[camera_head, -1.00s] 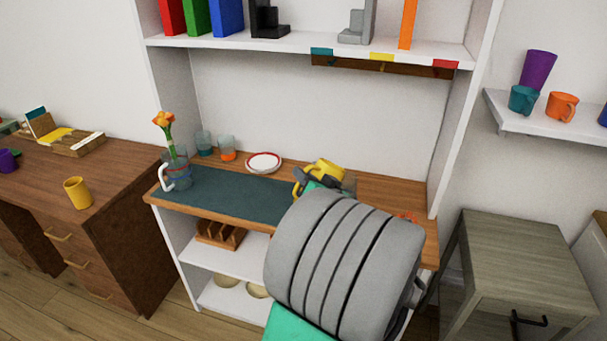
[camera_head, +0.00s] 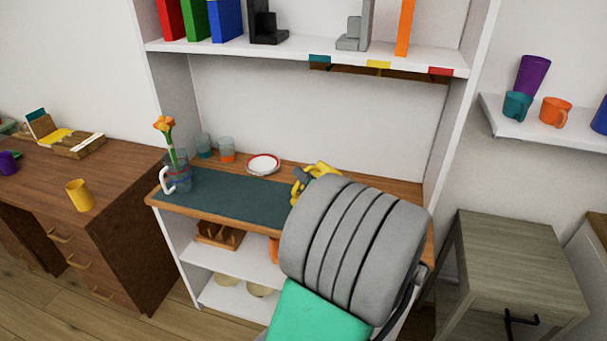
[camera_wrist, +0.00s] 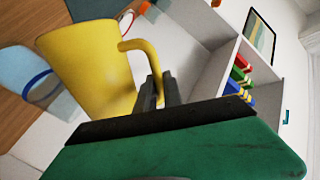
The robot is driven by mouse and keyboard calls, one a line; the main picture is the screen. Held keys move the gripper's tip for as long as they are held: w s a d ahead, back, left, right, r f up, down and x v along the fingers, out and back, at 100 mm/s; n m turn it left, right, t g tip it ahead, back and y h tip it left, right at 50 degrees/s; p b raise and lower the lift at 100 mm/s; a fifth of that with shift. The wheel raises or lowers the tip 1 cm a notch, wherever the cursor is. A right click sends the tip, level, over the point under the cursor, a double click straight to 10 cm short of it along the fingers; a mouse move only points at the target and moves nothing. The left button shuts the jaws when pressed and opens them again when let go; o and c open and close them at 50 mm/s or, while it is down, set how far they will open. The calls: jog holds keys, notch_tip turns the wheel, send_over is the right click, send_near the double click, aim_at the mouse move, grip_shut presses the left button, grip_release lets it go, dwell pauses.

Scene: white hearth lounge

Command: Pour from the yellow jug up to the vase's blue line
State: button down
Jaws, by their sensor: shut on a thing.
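My arm hides much of the jug in the head view. In the wrist view, the jug (camera_wrist: 88,65) looks tilted and the fingers (camera_wrist: 158,92) close on its handle. Clear glass with a blue line, seemingly the vase (camera_wrist: 22,68), shows at the left. The liquid inside the jug is hidden.
Two glasses (camera_head: 227,150) and a red-rimmed plate (camera_head: 263,160) stand behind the dark mat (camera_head: 235,192). The mat is bare between vase and jug. An upper shelf (camera_head: 280,47) with books and bookends hangs above. A yellow mug (camera_head: 79,195) stands on the left desk.

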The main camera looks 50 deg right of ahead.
aim_at(313, 166)
jog(key=shift+s+d+r+m+y+p, duration=0.1)
jog(key=shift+d+r+m+p, duration=0.35)
jog(key=shift+p, duration=0.7)
jog(key=shift+s+d+r+m+y+p, duration=0.1)
jog(key=shift+r+m+p, duration=0.2)
jog(key=shift+r+p, duration=0.65)
jog(key=shift+d+r+m+y+p, duration=0.1)
jog(key=shift+d+r+m+p, duration=0.25)
jog(key=shift+p, duration=1)
jog(key=shift+d+r+p, duration=0.1)
jog(key=shift+r+p, duration=0.05)
jog(key=shift+p, duration=0.25)
jog(key=shift+s+r+m+p, duration=0.15)
jog(key=shift+r+m+p, duration=0.05)
jog(key=shift+m+p, duration=0.1)
jog(key=shift+f, duration=0.1)
jog(key=shift+d+m, duration=0.25)
jog(key=shift+m, duration=0.05)
jog(key=shift+r, duration=0.2)
jog(key=shift+s+d+r+p, duration=0.1)
jog(key=shift+d+r+p, duration=0.05)
jog(key=shift+p, duration=0.3)
